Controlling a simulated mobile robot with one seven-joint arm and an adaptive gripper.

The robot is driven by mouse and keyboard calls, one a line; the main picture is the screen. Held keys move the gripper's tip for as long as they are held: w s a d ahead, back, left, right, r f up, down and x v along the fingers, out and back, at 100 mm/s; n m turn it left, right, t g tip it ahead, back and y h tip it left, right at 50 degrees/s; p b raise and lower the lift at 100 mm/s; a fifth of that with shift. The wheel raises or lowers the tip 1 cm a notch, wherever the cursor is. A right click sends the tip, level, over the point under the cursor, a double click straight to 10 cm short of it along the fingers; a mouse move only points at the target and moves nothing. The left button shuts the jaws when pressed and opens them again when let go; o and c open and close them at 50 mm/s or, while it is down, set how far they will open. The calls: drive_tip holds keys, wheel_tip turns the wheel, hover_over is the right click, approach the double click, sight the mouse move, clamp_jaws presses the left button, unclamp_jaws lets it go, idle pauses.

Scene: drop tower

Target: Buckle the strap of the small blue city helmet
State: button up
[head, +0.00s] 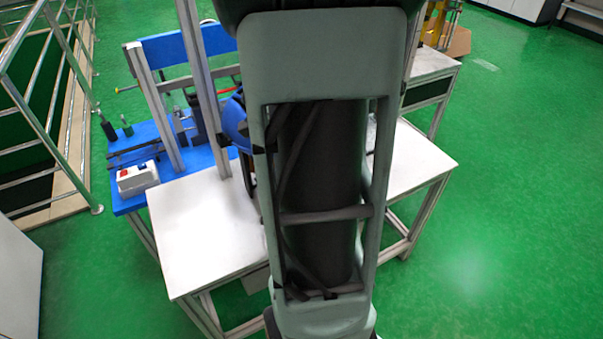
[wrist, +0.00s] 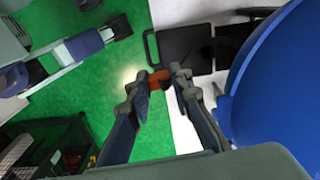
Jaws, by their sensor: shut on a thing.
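The blue helmet (head: 236,122) shows in the head view just left of my arm, which hides most of it. In the wrist view its smooth blue shell (wrist: 280,80) fills the right side. My gripper (wrist: 159,82) is shut on a small orange-red piece (wrist: 158,77), which looks like a part of the strap's buckle. A dark strap (wrist: 226,50) runs between the black block and the shell. The other buckle half cannot be made out. In the head view my arm hides the gripper.
A black block (wrist: 186,48) with a thin loop lies beyond the fingertips. The white table (head: 200,225) has a bare left part. Metal posts (head: 203,85) rise beside the helmet. A blue bench (head: 130,200) with a white switch box (head: 137,180) stands at left. Green floor is open at right.

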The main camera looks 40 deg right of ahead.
drive_tip(key=shift+w+a+r+p, duration=1.2)
drive_tip(key=shift+w+a, duration=2.1)
drive_tip(key=shift+a, duration=2.1)
drive_tip(key=shift+w+d+r+p, duration=0.95)
drive_tip(key=shift+w+r+p, duration=0.65)
drive_tip(key=shift+w, duration=0.4)
drive_tip(key=shift+w+d+r+p, duration=0.95)
drive_tip(key=shift+w+r+p, duration=0.5)
drive_tip(key=shift+w+p, duration=0.4)
drive_tip(key=shift+w+d+r+p, duration=0.95)
drive_tip(key=shift+w+r+p, duration=0.6)
drive_tip(key=shift+w, duration=0.55)
drive_tip(key=shift+f+b, duration=0.3)
drive_tip(key=shift+f, duration=0.4)
drive_tip(key=shift+a+f+b, duration=0.1)
drive_tip(key=shift+f+b, duration=0.55)
drive_tip(key=shift+f, duration=0.4)
drive_tip(key=shift+f, duration=0.25)
drive_tip(key=o, duration=0.9)
drive_tip(key=shift+c, duration=0.2)
